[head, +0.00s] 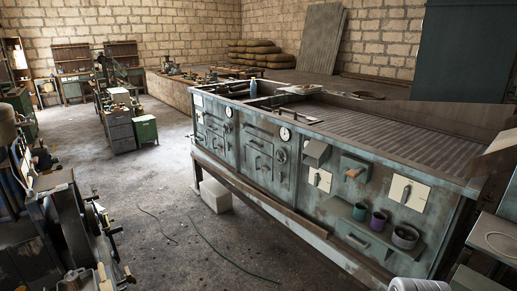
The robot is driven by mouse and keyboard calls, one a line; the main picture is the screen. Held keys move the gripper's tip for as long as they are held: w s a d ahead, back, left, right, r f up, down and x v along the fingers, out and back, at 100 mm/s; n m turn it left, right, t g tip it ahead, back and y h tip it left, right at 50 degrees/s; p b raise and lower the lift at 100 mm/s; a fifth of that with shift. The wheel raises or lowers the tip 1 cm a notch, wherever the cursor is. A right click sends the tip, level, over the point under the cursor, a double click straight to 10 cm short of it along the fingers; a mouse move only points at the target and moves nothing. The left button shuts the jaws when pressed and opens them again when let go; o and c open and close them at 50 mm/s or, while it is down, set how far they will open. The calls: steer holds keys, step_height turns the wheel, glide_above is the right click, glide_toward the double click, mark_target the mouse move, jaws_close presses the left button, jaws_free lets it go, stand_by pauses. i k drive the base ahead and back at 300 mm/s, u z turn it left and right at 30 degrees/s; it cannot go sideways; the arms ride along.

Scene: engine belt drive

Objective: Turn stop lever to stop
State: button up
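No lever carries a label that I can read, so I cannot tell which one is the stop lever. On the front of the long grey-green bench (270,200), a pale plate (319,179) bears a small dark upright lever. Another pale plate (408,193) farther right bears a similar small lever that looks slightly tilted. Between them, a green box (355,166) has a short orange-brown handle sticking out. My gripper is not in view.
Below the plates, a shelf holds a teal cup (360,211), a purple cup (378,221) and a grey round pot (405,237). Machinery with a large wheel (75,225) stands at left. Concrete floor (165,215) lies open between, with thin cables on it.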

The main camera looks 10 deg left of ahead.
mark_target(34, 160)
steer(key=u, duration=0.15)
steer(key=i, duration=1.35)
steer(key=u, duration=0.95)
steer(key=i, duration=0.8)
steer(key=u, duration=1.25)
steer(key=i, duration=0.4)
steer(key=z, duration=0.95)
steer(key=i, duration=2.4)
steer(key=u, duration=3.7)
